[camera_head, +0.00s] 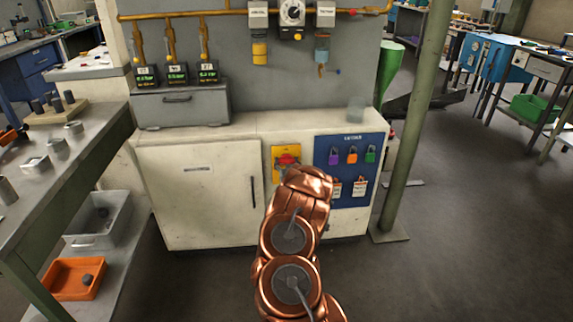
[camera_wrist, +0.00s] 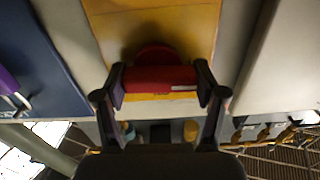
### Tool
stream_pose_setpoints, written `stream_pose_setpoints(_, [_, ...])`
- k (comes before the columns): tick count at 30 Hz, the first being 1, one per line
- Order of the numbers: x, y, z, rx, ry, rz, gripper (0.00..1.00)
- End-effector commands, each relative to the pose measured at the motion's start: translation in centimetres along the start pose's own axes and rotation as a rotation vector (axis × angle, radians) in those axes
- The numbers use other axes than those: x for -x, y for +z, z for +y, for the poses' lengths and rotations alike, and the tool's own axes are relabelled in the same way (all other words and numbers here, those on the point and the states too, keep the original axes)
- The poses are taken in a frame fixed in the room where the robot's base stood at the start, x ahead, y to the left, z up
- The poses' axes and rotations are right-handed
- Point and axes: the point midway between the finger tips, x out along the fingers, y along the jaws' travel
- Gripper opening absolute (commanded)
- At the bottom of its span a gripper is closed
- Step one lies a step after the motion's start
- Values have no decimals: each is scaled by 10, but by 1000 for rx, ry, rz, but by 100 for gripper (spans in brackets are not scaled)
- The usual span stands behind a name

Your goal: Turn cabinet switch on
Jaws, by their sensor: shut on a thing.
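The cabinet (camera_head: 197,185) is a low off-white unit against the grey panel. Its switch is a red handle (camera_head: 287,159) on a yellow plate (camera_head: 277,151), left of the blue lock board; my copper arm hides the plate's lower part. In the wrist view the red handle (camera_wrist: 160,80) lies crosswise in front of the yellow plate (camera_wrist: 188,22). My gripper (camera_wrist: 160,86) has one dark finger at each end of the handle and is shut on it. In the head view the gripper's fingers are hidden by my arm.
The blue lock board (camera_head: 347,170) carries coloured padlocks and tags beside the switch. A green post (camera_head: 416,120) stands to the right of the cabinet. A workbench (camera_head: 85,125) with metal parts stands at the left. The floor at right is mostly open.

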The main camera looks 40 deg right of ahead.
Motion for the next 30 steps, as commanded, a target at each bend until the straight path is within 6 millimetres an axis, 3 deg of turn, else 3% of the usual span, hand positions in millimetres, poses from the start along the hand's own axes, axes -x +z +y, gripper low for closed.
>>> stream_pose_setpoints(8, [0,3,2,-176,2,5,36])
stream_pose_setpoints(30, [0,5,2,-876,0,2,36])
